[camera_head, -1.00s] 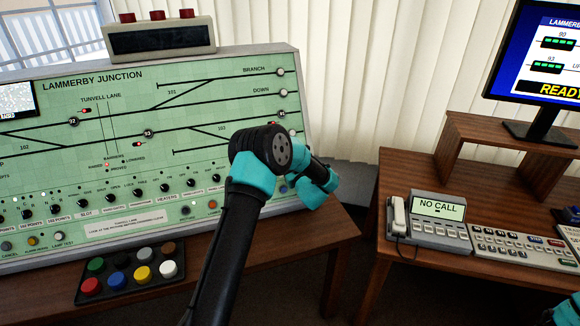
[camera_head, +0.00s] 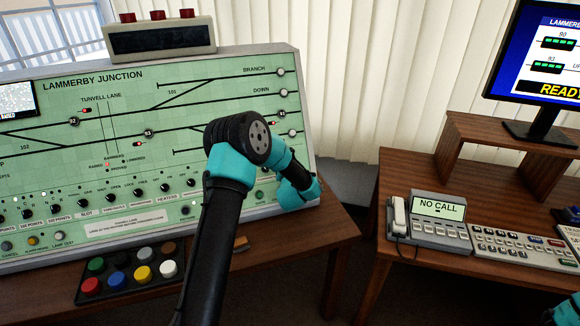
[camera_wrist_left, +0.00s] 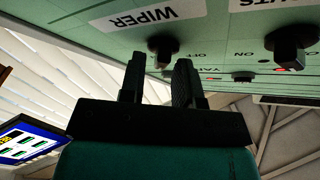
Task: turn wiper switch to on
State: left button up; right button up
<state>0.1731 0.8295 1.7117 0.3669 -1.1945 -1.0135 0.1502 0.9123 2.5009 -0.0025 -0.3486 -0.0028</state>
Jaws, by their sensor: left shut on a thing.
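The wiper switch (camera_wrist_left: 162,46) is a dark knob on the green panel, beside an upside-down WIPER label (camera_wrist_left: 145,18) in the left wrist view. My left gripper (camera_wrist_left: 158,72) is at this knob, with its two dark fingers on either side, shut on it. Which way the knob points cannot be told. In the head view my left arm reaches to the lower right of the signal panel (camera_head: 110,160); its fingertips and the wiper switch are hidden there.
Another dark knob (camera_wrist_left: 288,48) sits close to the right in the wrist view, with a smaller knob (camera_wrist_left: 243,76) beyond. A pad of coloured buttons (camera_head: 130,272) lies before the panel. A phone unit (camera_head: 430,220) stands on the right desk.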

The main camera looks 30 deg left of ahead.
pick_arm(q)
jog(key=shift+m, duration=0.4)
jog(key=o, duration=0.6)
jog(key=shift+s, duration=0.1)
jog(key=v, duration=1.7)
jog(key=shift+s+r, duration=0.1)
jog(key=shift+r, duration=0.05)
